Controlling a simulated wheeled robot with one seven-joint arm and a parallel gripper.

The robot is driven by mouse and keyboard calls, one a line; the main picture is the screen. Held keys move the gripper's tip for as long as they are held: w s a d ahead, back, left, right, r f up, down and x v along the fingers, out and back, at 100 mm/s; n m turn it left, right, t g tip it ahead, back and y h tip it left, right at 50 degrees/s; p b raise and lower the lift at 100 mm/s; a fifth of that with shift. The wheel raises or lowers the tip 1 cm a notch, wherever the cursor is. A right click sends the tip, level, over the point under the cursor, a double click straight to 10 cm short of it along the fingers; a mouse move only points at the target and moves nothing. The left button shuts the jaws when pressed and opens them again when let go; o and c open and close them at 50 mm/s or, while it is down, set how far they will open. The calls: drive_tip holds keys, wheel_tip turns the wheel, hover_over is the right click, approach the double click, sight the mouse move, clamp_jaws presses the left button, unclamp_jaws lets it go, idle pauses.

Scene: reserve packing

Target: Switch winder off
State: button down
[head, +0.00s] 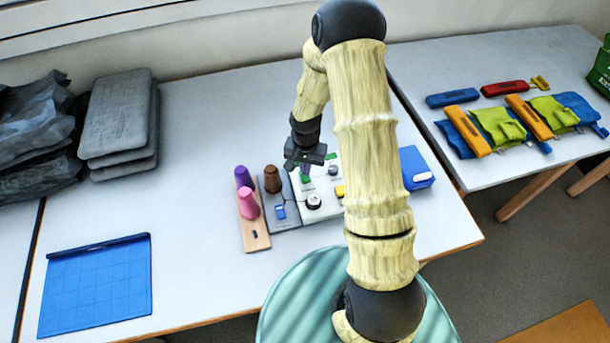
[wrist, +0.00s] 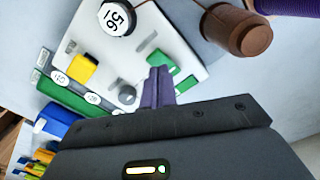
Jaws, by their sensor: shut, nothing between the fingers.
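The winder is a white-topped unit (head: 322,207) on the table, with a grey section (head: 288,220) on its left carrying a brown spool (head: 272,180) and a blue part (head: 280,212). My gripper (head: 305,176) is over the white top. Its fingers (wrist: 158,70) are shut and empty, with the tips beside the green switch and partly covering it; contact cannot be told.
Purple and pink cones (head: 248,203) stand on a wooden board left of the winder. A blue box (head: 417,168) is on its right. Grey pads (head: 118,120) and a blue mat (head: 95,285) lie left. Tool pouches (head: 500,125) lie on the right table. The table's middle left is clear.

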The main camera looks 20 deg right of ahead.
sight(306, 178)
drive_tip(key=shift+f+b, duration=0.9)
drive_tip(key=shift+f, duration=0.35)
idle(0.8)
drive_tip(key=shift+r, duration=0.1)
drive_tip(key=shift+r+p, duration=2.65)
drive_tip(key=shift+r, duration=0.8)
drive_tip(key=shift+r, duration=0.1)
drive_tip(key=s+r+n+t, duration=0.1)
drive_tip(key=s+r+n, duration=0.2)
drive_tip(key=s+r, duration=0.4)
drive_tip(key=s+r+n+t, duration=0.1)
drive_tip(key=s+r+n, duration=0.2)
drive_tip(key=s+r, duration=0.4)
wheel_tip(306, 178, up, 5)
drive_tip(key=shift+s+r+t, duration=0.1)
drive_tip(key=shift+s+t, duration=0.1)
drive_tip(key=shift+t, duration=0.1)
